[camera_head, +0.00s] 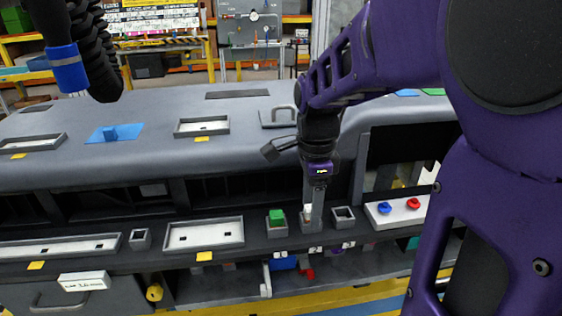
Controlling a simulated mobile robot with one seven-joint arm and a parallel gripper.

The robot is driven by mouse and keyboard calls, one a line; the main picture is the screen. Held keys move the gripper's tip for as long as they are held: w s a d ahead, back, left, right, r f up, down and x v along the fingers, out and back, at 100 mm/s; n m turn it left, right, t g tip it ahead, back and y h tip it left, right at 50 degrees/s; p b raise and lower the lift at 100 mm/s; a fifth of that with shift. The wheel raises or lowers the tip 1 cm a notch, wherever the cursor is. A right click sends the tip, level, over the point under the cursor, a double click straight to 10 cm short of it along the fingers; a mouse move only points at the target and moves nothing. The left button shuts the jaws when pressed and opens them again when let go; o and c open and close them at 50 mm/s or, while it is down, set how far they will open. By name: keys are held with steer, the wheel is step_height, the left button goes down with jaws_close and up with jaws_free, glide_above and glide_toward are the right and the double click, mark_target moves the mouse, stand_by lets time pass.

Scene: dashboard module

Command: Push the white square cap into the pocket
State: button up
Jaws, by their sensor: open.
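A small white cap (307,210) shows at the tip of my gripper, partly hidden by a grey finger. My gripper (313,212) points down at the dashboard's front ledge, and its jaws are open around or beside the cap; I cannot tell which. Under them is a small grey square pocket (312,226), mostly covered by the finger. I cannot tell how deep the cap sits in it. To the left a green square cap (276,215) sits in a similar pocket (278,231). To the right is an empty square pocket (343,219).
A white panel with a blue knob (384,208) and a red knob (413,203) lies to the right. A rectangular tray (204,234) lies to the left. The sloped dashboard top (240,150) rises behind the ledge. My purple arm covers the right side.

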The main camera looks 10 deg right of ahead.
step_height(320, 180, up, 11)
steer(key=p, duration=0.2)
steer(key=shift+r+p, duration=0.2)
steer(key=shift+p, duration=0.1)
